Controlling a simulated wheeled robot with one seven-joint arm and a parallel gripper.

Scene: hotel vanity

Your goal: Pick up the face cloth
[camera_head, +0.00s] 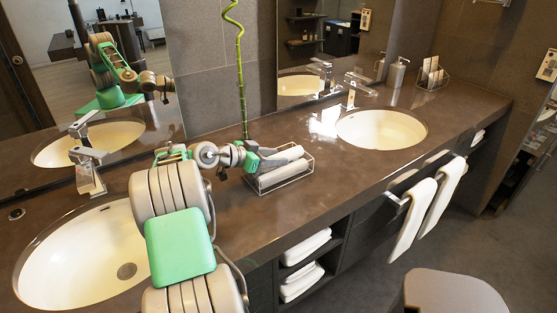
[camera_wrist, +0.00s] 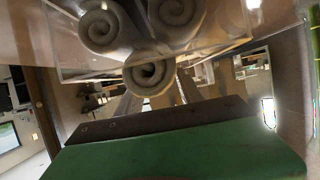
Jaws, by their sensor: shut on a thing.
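A clear tray (camera_head: 300,176) on the dark vanity counter holds rolled face cloths (camera_head: 284,173). In the wrist view three grey-white rolls show end-on. Two rolls (camera_wrist: 106,26) (camera_wrist: 181,12) lie side by side within the clear tray walls. The third roll, a face cloth (camera_wrist: 150,74), touches or nearly touches them and sits between my fingers. My gripper (camera_wrist: 154,94) is shut on this roll. In the head view my gripper (camera_head: 272,159) reaches over the tray from the left, and its fingers partly cover the cloth. I cannot tell whether the roll is lifted clear of the others.
A tall bamboo stalk (camera_head: 242,85) stands just behind the tray. A left basin (camera_head: 75,262) and a right basin (camera_head: 382,129) with faucets flank it. Counter between tray and right basin is clear.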

